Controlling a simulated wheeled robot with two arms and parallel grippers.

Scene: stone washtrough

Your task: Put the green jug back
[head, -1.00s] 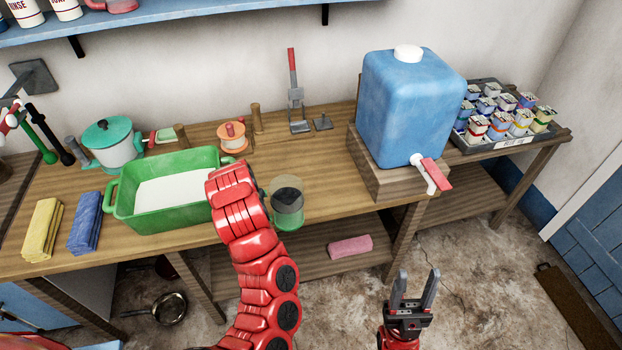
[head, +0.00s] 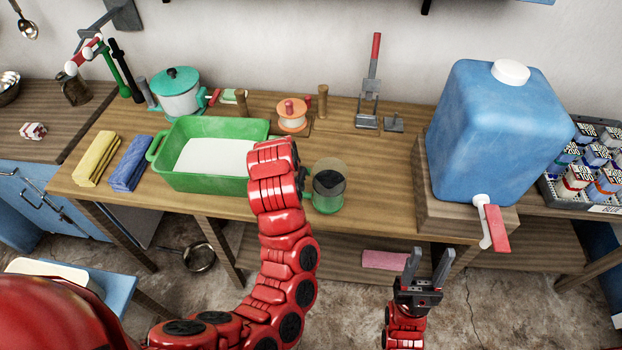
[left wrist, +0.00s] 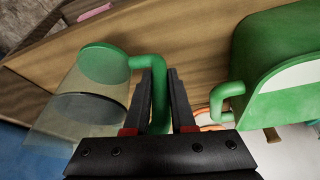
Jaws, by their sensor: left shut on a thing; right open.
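The green jug (head: 328,190) has clear walls, a green base and a green handle, and shows near the front edge of the wooden table (head: 390,200), right of the green basin. I cannot tell whether its base touches the table. In the left wrist view the jug (left wrist: 98,68) is at the left, and its handle lies between the fingers of my left gripper (left wrist: 160,75), which is shut on it. In the head view my red left arm hides that gripper. My right gripper (head: 427,265) is open and empty, in front of the table.
The green basin (head: 158,150) with a white inside is close left of my left arm. A blue water tank (head: 490,130) with a red-handled tap stands on a wooden block at right. An orange spool (head: 292,118) and a lever tool (head: 368,100) stand behind. Table between jug and tank is clear.

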